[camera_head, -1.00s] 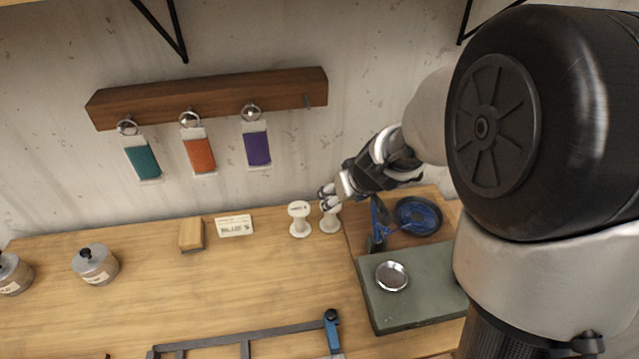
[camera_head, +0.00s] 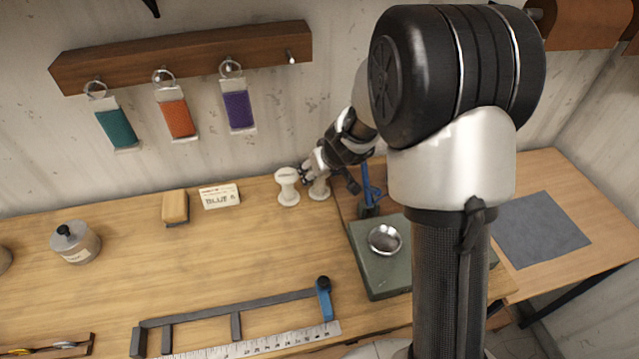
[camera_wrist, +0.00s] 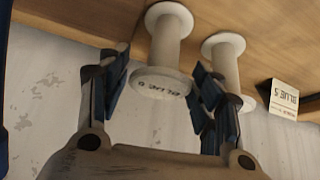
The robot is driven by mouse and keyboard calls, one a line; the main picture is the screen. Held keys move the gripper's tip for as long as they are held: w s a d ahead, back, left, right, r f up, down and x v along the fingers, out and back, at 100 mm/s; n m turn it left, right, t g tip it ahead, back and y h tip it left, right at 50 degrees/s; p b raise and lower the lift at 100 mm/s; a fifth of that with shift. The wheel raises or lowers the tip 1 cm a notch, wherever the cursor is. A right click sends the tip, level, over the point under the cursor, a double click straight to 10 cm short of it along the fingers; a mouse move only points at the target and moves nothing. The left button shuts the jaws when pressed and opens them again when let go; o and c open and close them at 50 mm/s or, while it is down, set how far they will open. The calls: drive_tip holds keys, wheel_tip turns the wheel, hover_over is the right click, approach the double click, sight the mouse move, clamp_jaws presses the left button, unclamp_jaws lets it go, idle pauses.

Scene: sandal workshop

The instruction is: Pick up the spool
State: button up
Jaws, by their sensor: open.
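Two pale spools stand side by side on the wooden bench near the wall. In the head view the right spool (camera_head: 319,189) is partly hidden behind my gripper (camera_head: 309,172), and the left spool (camera_head: 288,188) is clear of it. In the wrist view the near spool (camera_wrist: 170,45) shows between the two fingers of my open gripper (camera_wrist: 162,80), its labelled end facing the camera. The label starts with BLUE; its number is hard to read. The other spool (camera_wrist: 226,65) is just outside the right finger. No finger is clearly touching a spool.
A card reading BLUE (camera_head: 219,196) and a tan block (camera_head: 175,206) stand left of the spools. Colour samples hang on a rail (camera_head: 180,55) above.

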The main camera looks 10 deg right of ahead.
drive_tip(key=c, duration=0.8)
drive_tip(key=shift+r, duration=0.1)
